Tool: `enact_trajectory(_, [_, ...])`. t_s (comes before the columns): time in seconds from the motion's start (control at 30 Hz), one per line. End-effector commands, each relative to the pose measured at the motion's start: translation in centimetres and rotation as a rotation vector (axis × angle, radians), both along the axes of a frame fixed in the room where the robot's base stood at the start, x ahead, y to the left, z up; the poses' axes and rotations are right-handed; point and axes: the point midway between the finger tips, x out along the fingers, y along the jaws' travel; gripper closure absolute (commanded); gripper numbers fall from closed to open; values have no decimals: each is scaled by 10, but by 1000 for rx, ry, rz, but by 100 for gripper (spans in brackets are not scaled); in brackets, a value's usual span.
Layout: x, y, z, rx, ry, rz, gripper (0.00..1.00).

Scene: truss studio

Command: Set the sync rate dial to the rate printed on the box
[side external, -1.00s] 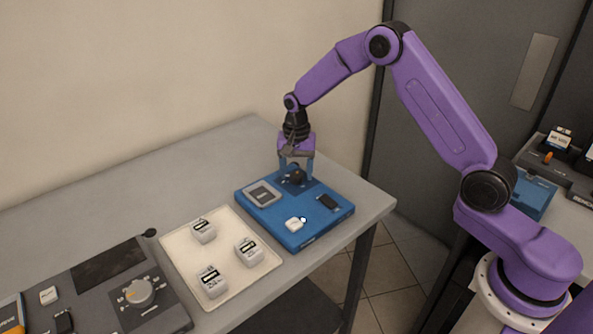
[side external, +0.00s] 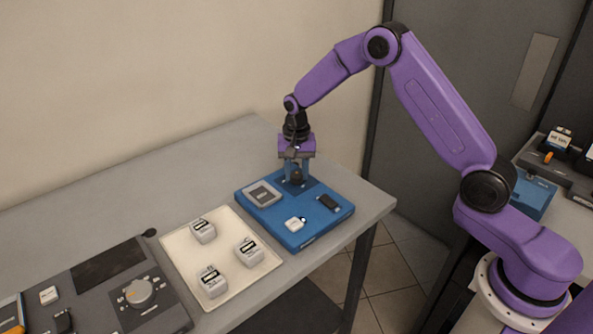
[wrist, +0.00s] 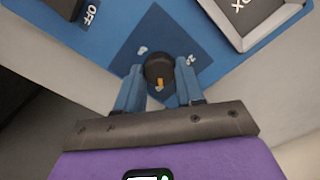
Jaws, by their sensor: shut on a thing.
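A blue device panel (side external: 315,220) lies flat on the table near its right corner. Its dark dial (side external: 297,176) sits on a darker blue square plate at the far side, and in the wrist view the black dial (wrist: 158,67) has an orange pointer mark facing my gripper. My gripper (side external: 297,170) is over that plate with its fingers shut on the dial; in the wrist view the two blue fingers (wrist: 160,78) are on either side of it. Pale marks around the dial are too blurred to read. I cannot tell which box carries the printed rate.
A cream tray (side external: 232,289) holds several white labelled cubes. A grey device (side external: 165,318) with a grey dial is at the front left. The panel also carries a framed grey screen (side external: 262,194), a black switch (side external: 328,202) and a white button (side external: 294,224).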

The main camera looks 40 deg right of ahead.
Motion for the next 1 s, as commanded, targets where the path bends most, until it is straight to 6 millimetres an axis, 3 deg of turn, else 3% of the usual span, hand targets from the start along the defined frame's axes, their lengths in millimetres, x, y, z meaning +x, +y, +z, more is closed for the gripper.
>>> enact_trajectory(1.0, [0,1,1,1,1,922,93])
